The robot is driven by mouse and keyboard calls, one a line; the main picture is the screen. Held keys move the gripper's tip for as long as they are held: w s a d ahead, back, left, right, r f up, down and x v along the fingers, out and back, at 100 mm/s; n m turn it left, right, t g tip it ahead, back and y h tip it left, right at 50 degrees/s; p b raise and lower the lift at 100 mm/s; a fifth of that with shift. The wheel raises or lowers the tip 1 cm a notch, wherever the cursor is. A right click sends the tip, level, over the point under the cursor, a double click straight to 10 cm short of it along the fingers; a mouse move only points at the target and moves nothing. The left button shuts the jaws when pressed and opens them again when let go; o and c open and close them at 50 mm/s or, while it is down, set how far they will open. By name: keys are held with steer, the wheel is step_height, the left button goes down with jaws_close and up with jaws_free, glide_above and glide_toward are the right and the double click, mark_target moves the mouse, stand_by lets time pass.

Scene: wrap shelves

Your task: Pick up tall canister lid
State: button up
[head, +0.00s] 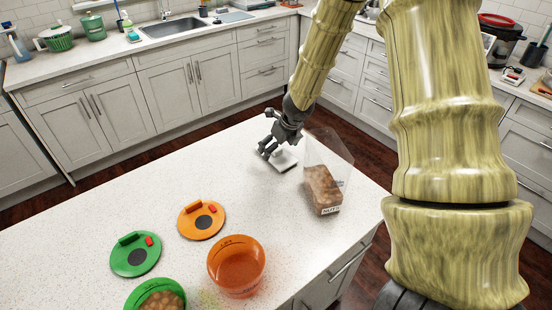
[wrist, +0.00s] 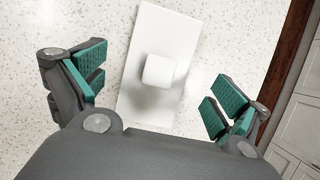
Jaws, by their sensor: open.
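The tall canister lid is a flat white rectangular plate (head: 288,165) with a block-like knob, lying on the island worktop. In the wrist view the lid (wrist: 143,35) sits between my fingers with its knob (wrist: 158,71) facing me. My gripper (head: 267,150) is open just above the lid, its green-padded fingers (wrist: 157,88) on either side of the knob with clear gaps. The fingers do not appear to touch it. The clear tall canister (head: 325,185), with brown contents, stands right of the lid, its top uncovered.
An orange lid (head: 201,222), a green lid (head: 136,257), an orange bowl (head: 236,266) and a green bowl (head: 155,296) with brown contents are at the front left. The left part of the worktop (head: 90,215) is clear. The worktop's edge is close on the right.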

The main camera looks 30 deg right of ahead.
steer(key=shift+b+x, duration=0.4)
steer(key=shift+x, duration=1.1)
steer(key=shift+r, duration=0.1)
steer(key=shift+s+a, duration=0.1)
steer(key=c, duration=1.1)
steer(key=shift+r, duration=0.15)
